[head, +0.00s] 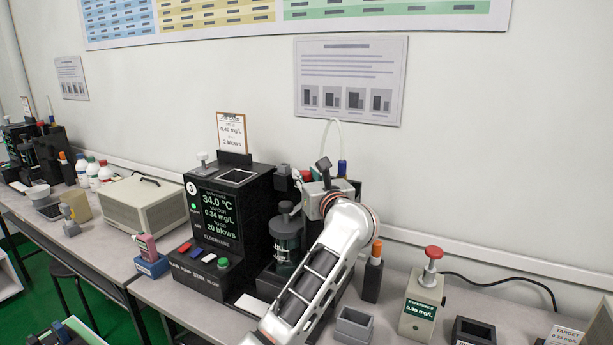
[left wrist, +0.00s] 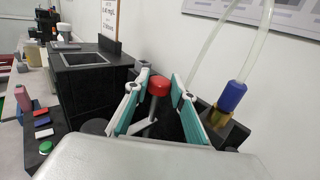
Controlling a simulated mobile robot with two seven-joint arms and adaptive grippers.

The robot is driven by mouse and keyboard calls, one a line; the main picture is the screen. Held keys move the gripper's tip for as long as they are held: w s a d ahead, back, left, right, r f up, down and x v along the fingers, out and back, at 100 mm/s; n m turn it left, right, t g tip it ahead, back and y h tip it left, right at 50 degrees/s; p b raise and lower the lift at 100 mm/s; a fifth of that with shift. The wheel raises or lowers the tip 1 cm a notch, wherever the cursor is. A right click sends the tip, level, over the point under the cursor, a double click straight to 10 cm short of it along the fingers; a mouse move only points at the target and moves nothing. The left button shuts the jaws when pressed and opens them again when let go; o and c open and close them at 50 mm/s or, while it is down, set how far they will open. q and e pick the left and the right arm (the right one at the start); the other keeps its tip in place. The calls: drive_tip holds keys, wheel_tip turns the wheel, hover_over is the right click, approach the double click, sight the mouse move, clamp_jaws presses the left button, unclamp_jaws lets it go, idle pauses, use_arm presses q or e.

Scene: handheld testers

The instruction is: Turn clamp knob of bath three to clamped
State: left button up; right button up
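A red-capped knob (left wrist: 159,86) on a grey stem stands beside the bath in the left wrist view. My left gripper (left wrist: 160,88) is open, its teal-padded fingers on either side of the red knob, with gaps visible. In the head view my left gripper (head: 323,178) is behind and right of the bath, and my arm hides much of that spot. My right gripper is not in view.
A blue-collared tube fitting (left wrist: 231,97) stands close right of the fingers. A glass jar (head: 287,235) stands right of the bath. A red-topped reference tester (head: 421,305), a grey open block (head: 354,325) and an orange-capped marker holder (head: 373,272) are farther right.

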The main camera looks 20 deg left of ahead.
use_arm(q)
drive_tip(key=shift+o, duration=1.4)
drive_tip(key=shift+r, duration=0.1)
wheel_tip(320, 180, up, 10)
drive_tip(key=shift+f, duration=0.15)
